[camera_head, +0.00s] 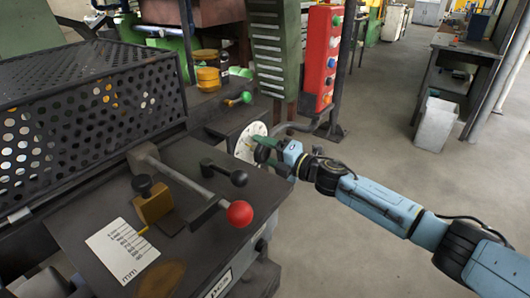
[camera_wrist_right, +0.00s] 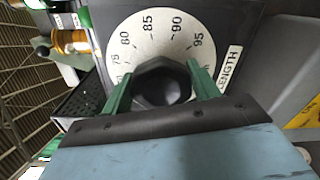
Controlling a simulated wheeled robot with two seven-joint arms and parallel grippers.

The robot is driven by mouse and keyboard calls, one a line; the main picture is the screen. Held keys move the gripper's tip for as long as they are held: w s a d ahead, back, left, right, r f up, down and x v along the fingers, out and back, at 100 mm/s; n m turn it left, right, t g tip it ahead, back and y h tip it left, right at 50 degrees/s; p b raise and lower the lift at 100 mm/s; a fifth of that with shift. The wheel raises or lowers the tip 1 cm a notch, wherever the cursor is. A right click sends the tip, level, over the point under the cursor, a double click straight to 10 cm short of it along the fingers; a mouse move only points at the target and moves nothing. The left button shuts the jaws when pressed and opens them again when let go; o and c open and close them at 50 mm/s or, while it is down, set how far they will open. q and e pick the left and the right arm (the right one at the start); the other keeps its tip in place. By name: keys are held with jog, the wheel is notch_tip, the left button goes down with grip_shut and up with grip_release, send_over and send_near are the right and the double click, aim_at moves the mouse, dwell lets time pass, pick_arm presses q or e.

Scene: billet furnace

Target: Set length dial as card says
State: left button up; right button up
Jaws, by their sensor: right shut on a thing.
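The white length dial (camera_head: 250,141) is on the far side of the dark machine bench, partly hidden by my right gripper (camera_head: 265,150). In the right wrist view the dial (camera_wrist_right: 153,38) shows black numbers from about 75 to 95, with a "LENGTH" label (camera_wrist_right: 229,67) beside it. A dark faceted knob (camera_wrist_right: 162,84) sits at its centre. My right gripper (camera_wrist_right: 160,82) is shut on this knob, one green finger on each side. I cannot make out a pointer mark. The white card (camera_head: 122,251) lies on the bench; only "mm" is readable. My left gripper is out of view.
A red-balled lever (camera_head: 239,213), a black-handled lever (camera_head: 222,171) and a brass block (camera_head: 153,203) stand on the bench near the dial. A perforated guard (camera_head: 90,110) is at the left. A red button panel (camera_head: 321,60) stands behind.

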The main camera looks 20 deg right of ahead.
jog(key=shift+n, duration=1)
jog(key=n+b, duration=0.1)
jog(key=n, duration=0.3)
jog(key=shift+n+b, duration=0.3)
jog(key=shift+s+a+n+b, duration=0.1)
jog(key=shift+n+b, duration=0.3)
jog(key=shift+n, duration=0.8)
pick_arm(q)
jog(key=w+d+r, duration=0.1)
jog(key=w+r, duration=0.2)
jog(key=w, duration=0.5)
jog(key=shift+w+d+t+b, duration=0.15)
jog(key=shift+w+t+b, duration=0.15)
jog(key=shift+b, duration=0.1)
pick_arm(e)
jog(key=shift+a+r+n, duration=0.1)
jog(key=shift+r+n, duration=0.05)
jog(key=shift+n, duration=1.25)
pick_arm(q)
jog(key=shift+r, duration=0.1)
pick_arm(e)
jog(key=o, duration=1)
jog(key=shift+c, duration=0.2)
jog(key=shift+s, duration=0.1)
